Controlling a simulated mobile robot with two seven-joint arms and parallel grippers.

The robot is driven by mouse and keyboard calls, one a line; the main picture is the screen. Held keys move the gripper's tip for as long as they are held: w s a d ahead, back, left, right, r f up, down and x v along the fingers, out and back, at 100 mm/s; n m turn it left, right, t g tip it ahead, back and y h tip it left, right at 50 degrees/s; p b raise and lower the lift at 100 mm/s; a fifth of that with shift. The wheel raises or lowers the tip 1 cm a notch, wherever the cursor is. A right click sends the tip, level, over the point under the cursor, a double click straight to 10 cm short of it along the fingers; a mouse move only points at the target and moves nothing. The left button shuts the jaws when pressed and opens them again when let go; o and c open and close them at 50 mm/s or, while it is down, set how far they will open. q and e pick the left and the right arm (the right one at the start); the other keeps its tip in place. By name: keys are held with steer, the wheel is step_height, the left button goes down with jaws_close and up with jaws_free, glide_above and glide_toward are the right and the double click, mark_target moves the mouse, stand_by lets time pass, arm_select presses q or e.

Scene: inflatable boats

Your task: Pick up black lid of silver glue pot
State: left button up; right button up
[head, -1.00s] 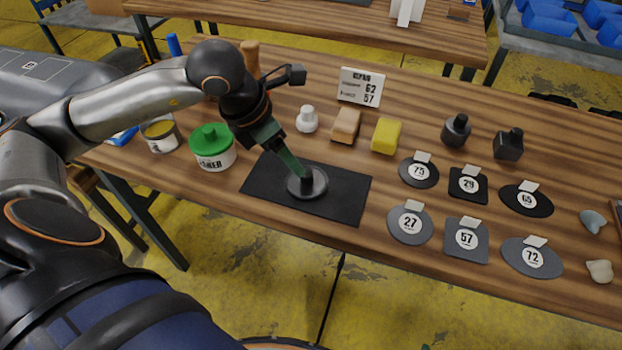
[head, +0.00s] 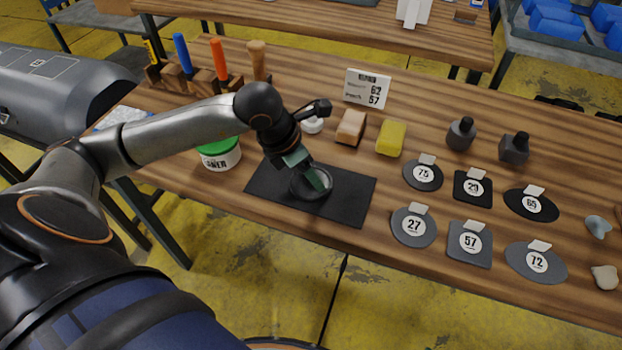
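A round dark lid-like piece with a paler rim (head: 299,194) lies flat on the black mat (head: 348,203). I cannot tell whether a pot is under this piece. No silver glue pot shows clearly; my arm covers the table to the left. My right gripper is not in view.
A white pot with a green lid (head: 221,156) stands left of the mat, partly behind my arm.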

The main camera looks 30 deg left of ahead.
arm_select(q)
jaws_close()
steer(key=shift+r, duration=0.1)
stand_by(0.5)
